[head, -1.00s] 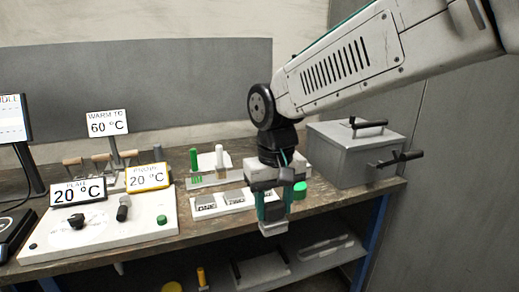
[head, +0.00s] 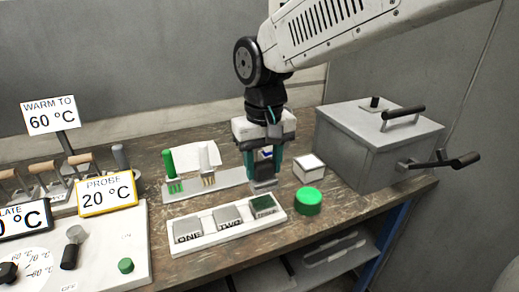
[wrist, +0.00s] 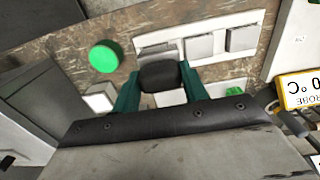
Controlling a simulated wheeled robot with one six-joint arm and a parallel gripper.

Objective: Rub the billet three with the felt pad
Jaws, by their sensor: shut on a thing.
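A white tray (head: 183,250) holds the billets in a row. Grey blocks labelled ONE (head: 187,230) and TWO (head: 227,217) sit at its left and middle. The pad shows dark between the teal fingers in the wrist view (wrist: 160,75). It appears at billet three's far edge; I cannot tell whether they touch. In the wrist view, the pad blocks part of the tray.
A green round piece (head: 308,201) and a white-topped cube (head: 309,168) stand right of the tray. Green-handled (head: 170,171) and white-handled (head: 207,166) brushes are behind it. A grey box with black handles (head: 380,145) stands at right, a control panel (head: 100,255) at left.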

